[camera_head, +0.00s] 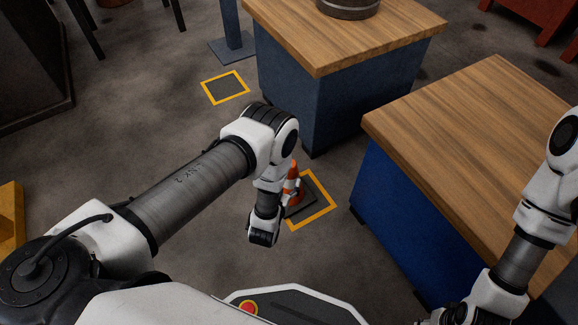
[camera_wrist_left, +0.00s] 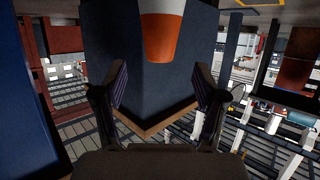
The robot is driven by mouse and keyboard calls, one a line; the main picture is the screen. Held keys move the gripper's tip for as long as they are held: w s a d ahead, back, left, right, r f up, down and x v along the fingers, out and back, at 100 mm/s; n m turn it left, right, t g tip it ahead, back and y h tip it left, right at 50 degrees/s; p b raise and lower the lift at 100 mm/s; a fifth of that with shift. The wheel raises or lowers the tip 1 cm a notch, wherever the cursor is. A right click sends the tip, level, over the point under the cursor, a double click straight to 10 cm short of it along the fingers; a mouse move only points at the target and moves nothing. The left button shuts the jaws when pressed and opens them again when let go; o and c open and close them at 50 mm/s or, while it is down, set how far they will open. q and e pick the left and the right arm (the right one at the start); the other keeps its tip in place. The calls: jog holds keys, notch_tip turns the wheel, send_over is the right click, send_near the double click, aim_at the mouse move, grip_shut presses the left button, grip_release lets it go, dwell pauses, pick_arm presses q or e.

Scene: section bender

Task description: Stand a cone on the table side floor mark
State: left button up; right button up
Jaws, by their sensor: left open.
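An orange cone with a white band (camera_head: 292,184) appears upright on the floor mark (camera_head: 326,183), a yellow-bordered square beside the near table (camera_head: 470,120). My left arm hides part of the cone's lower left side and the mark's left side. In the left wrist view, which looks upside down, the cone (camera_wrist_left: 162,38) shows its orange tip and white band just beyond the fingers. My left gripper (camera_wrist_left: 160,80) is open, with the cone centred between its fingers and no clear contact. Its fingers are hidden in the head view. My right arm shows at right, but its fingers do not.
A second, empty yellow-bordered mark (camera_head: 225,87) lies farther back. A blue cabinet with a wooden top (camera_head: 320,40) carries a round metal object (camera_head: 348,8). A blue post (camera_head: 233,28) stands left of it. Open floor (camera_head: 130,130) lies at left.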

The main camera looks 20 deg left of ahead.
pick_arm(q)
jog(key=s+a+r+g, duration=0.1)
jog(key=s+g, duration=0.3)
jog(key=s, duration=0.5)
jog(key=s+a+r+g+h, duration=0.1)
jog(key=s+r+g, duration=0.3)
jog(key=s, duration=0.5)
jog(key=s+a+r+m+g+h, duration=0.1)
jog(key=s+a+r+g, duration=0.1)
jog(key=s+g, duration=0.3)
jog(key=s+r, duration=0.1)
jog(key=s, duration=0.3)
jog(key=shift+s+g+p, duration=0.35)
jog(key=shift+s+g, duration=0.05)
jog(key=shift+c, duration=0.4)
